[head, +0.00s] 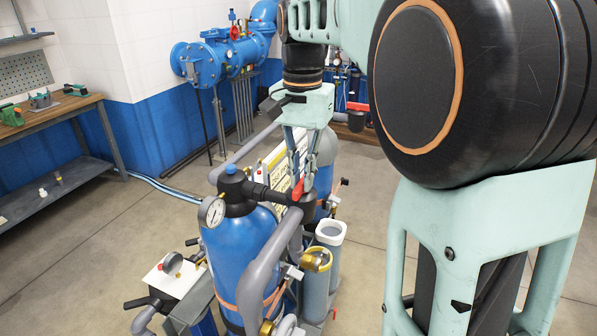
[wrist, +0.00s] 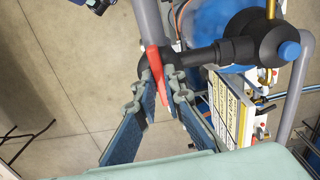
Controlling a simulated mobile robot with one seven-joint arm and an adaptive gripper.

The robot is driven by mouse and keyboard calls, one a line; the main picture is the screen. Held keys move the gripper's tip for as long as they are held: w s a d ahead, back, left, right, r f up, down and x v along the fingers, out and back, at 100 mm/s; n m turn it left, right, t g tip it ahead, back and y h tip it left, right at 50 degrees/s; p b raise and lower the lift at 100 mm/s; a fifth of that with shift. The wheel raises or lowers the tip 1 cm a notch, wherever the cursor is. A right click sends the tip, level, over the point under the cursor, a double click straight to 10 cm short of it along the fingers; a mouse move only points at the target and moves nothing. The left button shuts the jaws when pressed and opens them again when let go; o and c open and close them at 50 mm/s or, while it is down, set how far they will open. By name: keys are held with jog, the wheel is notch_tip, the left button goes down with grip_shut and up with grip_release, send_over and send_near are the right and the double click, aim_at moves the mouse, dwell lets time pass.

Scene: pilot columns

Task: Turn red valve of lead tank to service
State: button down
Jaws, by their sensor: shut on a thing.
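The red valve handle (wrist: 154,62) is a tapered lever on a black valve body on the grey pipe; in the head view a little of it shows as a red patch (head: 298,189). My gripper (head: 298,172) reaches down from above and is shut on the handle; in the wrist view its two blue-padded fingers (wrist: 158,92) stand on either side of the lever. The front blue tank (head: 238,258) has a black head, a blue cap and a round gauge (head: 212,211). The fingertips partly hide the handle in the head view.
Thick grey pipe (head: 262,262) curves close in front of the gripper. A printed yellow and white panel (wrist: 230,107) stands beside the fingers. A second tank and open grey cylinders (head: 330,232) are close by.

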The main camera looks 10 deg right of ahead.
aim_at(301, 181)
jog(key=n+p, duration=0.2)
jog(key=n, duration=0.3)
jog(key=shift+r, duration=0.1)
jog(key=n+p, duration=0.1)
jog(key=n, duration=0.4)
jog(key=shift+n+p, duration=0.4)
jog(key=n+p, duration=0.1)
jog(key=n, duration=0.5)
jog(key=shift+n, duration=0.4)
jog(key=c, duration=2)
grip_release()
notch_tip(301, 181, up, 12)
jog(key=shift+f, duration=0.1)
